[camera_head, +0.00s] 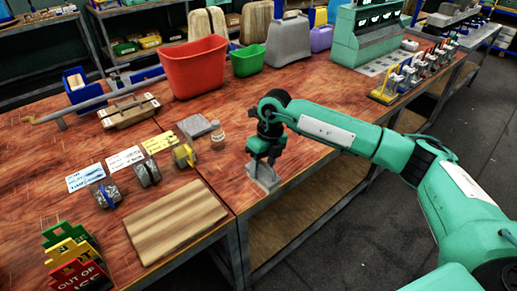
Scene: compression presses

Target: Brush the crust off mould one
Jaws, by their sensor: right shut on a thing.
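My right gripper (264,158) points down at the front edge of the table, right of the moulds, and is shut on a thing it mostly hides. A light grey piece (265,179) shows just under its fingers; I cannot tell whether it is the brush or a holder. Three small grey moulds stand in a slanting row: one with a blue band (104,195), one with a dark band (147,174) and one with a yellow band (183,156). I cannot read which is mould one, and crust is too small to tell. My left gripper is out of view.
Blue, white and yellow cards (159,142) lie behind the moulds. A wooden board (176,222) lies in front. A small jar (217,138) and a grey slab (194,126) stand near my gripper.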

